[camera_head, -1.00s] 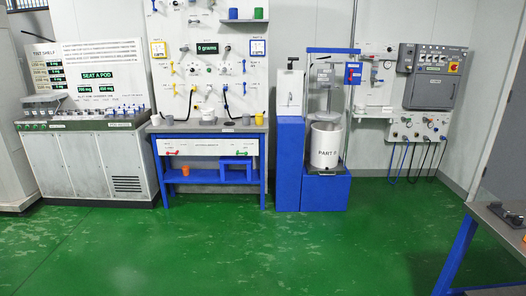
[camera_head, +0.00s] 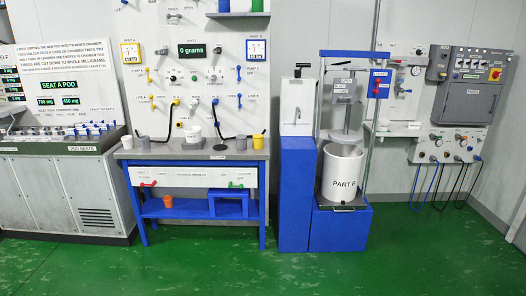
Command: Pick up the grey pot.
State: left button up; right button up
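A small grey pot (camera_head: 145,143) stands upright at the left end of the grey top of the blue bench (camera_head: 205,151). A second small greyish pot (camera_head: 241,142) stands near the right end, just left of a yellow pot (camera_head: 258,141). I cannot tell from their look which one the task means. A white pot (camera_head: 192,134) stands between them, towards the back. Neither of my grippers is in view.
An orange pot (camera_head: 168,201) and a blue stand (camera_head: 229,203) are on the bench's lower shelf. The blue press with the white PART B drum (camera_head: 341,175) stands to the right. A pod cabinet (camera_head: 75,195) stands to the left. The green floor (camera_head: 200,265) in front is clear.

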aim_at(241, 139)
jog(key=i, duration=1.65)
